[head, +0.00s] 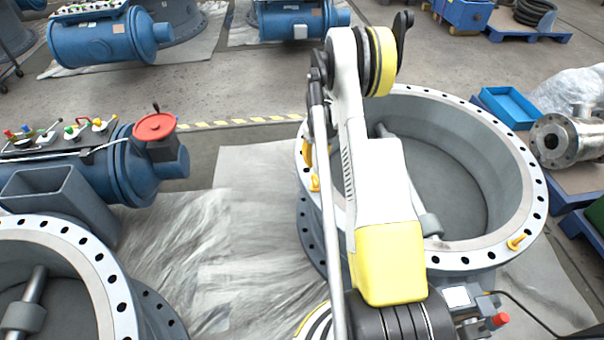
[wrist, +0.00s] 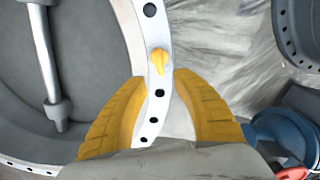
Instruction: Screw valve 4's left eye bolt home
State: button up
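A large grey valve body (head: 440,259) with a white, drilled flange stands at centre right in the head view; I see no number on it. A yellow eye bolt (head: 314,183) sits at the left of its flange, partly beside my arm. In the wrist view the eye bolt (wrist: 159,60) stands on the white flange, just beyond the fingertips and between their lines. My gripper (wrist: 161,77) is open, its two yellow fingers spread over the flange and apart from the bolt. In the head view my arm mostly hides the gripper. How deep the bolt is seated cannot be told.
Another yellow eye bolt (head: 517,242) is on the flange's right side. A second flanged valve (head: 95,262) stands at lower left. A blue actuator with a red handwheel (head: 154,127) is at left. Grey sheeting (head: 240,225) covers open floor between. A blue tray (head: 509,106) lies at right.

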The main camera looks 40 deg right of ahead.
aim_at(316, 177)
notch_tip(316, 177, down, 10)
jog(key=b, duration=0.4)
jog(key=shift+s+f, duration=0.1)
jog(key=shift+s, duration=0.05)
grip_shut()
